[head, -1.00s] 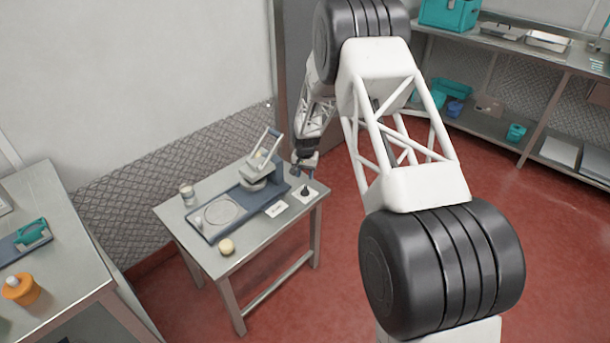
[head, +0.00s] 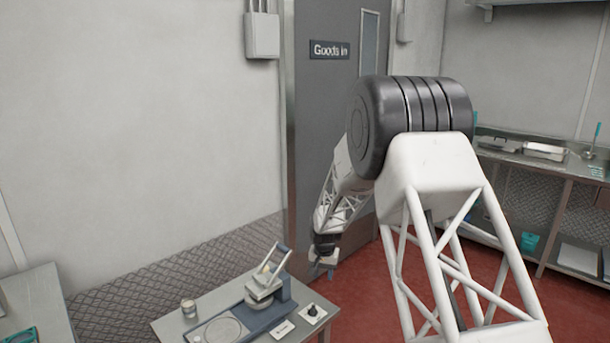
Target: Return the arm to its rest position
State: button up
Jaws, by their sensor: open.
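My gripper (head: 324,268) hangs at the end of my white arm, near the middle of the head view. It points down beside the back right of the small steel table and looks empty. Its fingers are small and dark, so fine detail is hard to see. On the table (head: 176,326) is a blue-based device (head: 262,314) with a raised handle, a round plate and a white label. A small black knob on a white plate (head: 312,313) sits at the table's right. The gripper appears apart from these things.
A grey door marked "Goods in" (head: 330,49) stands behind my arm. A steel bench (head: 30,296) is at the left, and shelves with trays (head: 545,165) at the right. Red floor (head: 362,300) is clear between.

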jog(key=s+d+r+n+t, duration=0.1)
jog(key=s+d+r, duration=0.3)
jog(key=s+r, duration=0.75)
jog(key=s+d+r, duration=0.4)
jog(key=s+r, duration=0.7)
jog(key=r, duration=0.1)
jog(key=s+d+r, duration=0.2)
jog(key=s, duration=1.4)
jog(key=s+d+r+n+t, duration=0.1)
jog(key=s+d+r, duration=0.1)
jog(key=s, duration=1.5)
jog(key=shift+s+r+n, duration=0.2)
jog(key=shift+r+n, duration=0.1)
jog(key=shift+r, duration=0.35)
